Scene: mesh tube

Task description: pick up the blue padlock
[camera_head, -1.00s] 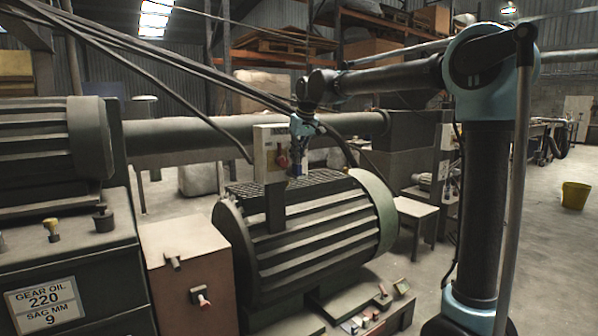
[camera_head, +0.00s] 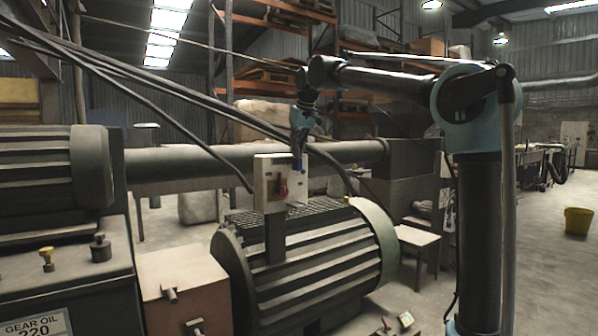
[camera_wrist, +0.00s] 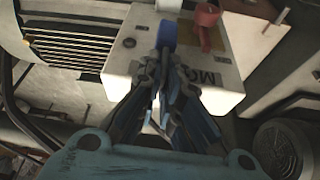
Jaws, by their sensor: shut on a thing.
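The blue padlock (camera_wrist: 167,34) is held between the fingertips of my gripper (camera_wrist: 165,62) in the wrist view. In the head view it is a small blue shape (camera_head: 297,163) below my gripper (camera_head: 299,145), beside the upper right edge of the pale switch box. My gripper is shut on it and points downward. The fingers hide part of the padlock.
The switch box (camera_head: 268,172) stands on a post by the ribbed motor (camera_head: 320,262). Dark cables (camera_head: 225,90) run past on the left.

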